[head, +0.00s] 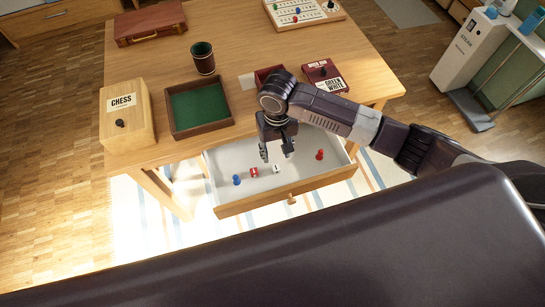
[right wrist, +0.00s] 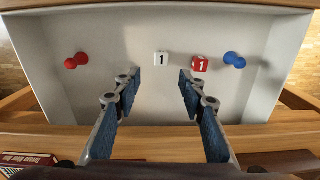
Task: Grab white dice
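The white die (head: 276,169) lies in the open drawer (head: 230,205), and it also shows in the right wrist view (right wrist: 161,58) with a "1" on top. A red die (head: 254,172) lies close beside it; in the right wrist view the red die (right wrist: 200,64) is to its right. My right gripper (head: 277,156) is above the drawer, near the white die. In the right wrist view its two fingers (right wrist: 157,82) are spread apart with nothing between them, and the white die shows beyond the gap. My left gripper is not in view.
The wooden table above holds a green-lined tray (head: 199,107), a chess box (head: 126,115), a dice cup (head: 203,58) and a dark red box (head: 324,76).

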